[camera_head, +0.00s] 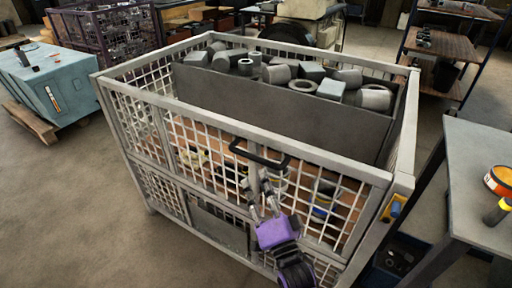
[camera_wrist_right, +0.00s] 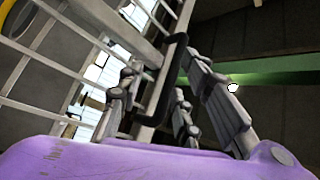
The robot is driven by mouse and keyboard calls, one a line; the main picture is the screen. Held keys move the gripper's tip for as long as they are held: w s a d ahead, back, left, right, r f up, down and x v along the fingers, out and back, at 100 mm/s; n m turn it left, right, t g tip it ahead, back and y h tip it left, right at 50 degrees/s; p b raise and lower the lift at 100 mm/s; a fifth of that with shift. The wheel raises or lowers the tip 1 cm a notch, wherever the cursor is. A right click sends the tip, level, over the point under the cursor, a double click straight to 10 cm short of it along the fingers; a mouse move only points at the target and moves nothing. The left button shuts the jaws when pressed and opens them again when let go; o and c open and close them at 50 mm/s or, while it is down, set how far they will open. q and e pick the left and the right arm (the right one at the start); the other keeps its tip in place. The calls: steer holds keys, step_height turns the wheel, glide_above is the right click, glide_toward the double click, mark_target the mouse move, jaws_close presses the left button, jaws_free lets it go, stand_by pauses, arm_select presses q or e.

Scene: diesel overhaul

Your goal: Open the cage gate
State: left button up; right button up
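The wire-mesh cage (camera_head: 168,185) stands in the middle of the head view, with pale metal rails and a mesh front. The black bar handle (camera_head: 259,153) of the cage gate is at the top of the front side, and the gate looks closed. My purple right gripper (camera_head: 257,186) is in front of the mesh, just below the handle, pointing up at it. In the right wrist view the handle (camera_wrist_right: 163,82) lies between the spread grey fingers, which are open. Contact with the handle cannot be told. My left gripper is not in view.
A dark bin (camera_head: 270,104) full of grey metal parts fills the back of the cage. A grey table (camera_head: 480,165) with an orange roll (camera_head: 499,180) stands close on the right. A teal box (camera_head: 42,85) sits on a pallet at left. The floor at front left is clear.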

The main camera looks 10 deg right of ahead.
mark_target(254, 158)
steer(key=r, duration=0.1)
steer(key=r+m, duration=0.1)
steer(key=r+m+t, duration=0.1)
steer(key=shift+s, duration=0.25)
steer(key=p+x, duration=0.1)
steer(key=x, duration=0.4)
steer(key=shift+w+f, duration=0.15)
steer(key=shift+w, duration=0.1)
steer(key=shift+w+a+r, duration=0.15)
steer(key=shift+w+r, duration=0.05)
steer(key=shift+w, duration=0.4)
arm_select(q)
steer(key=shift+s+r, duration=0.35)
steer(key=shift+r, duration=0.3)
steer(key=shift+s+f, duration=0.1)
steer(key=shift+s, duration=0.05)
arm_select(e)
jaws_close()
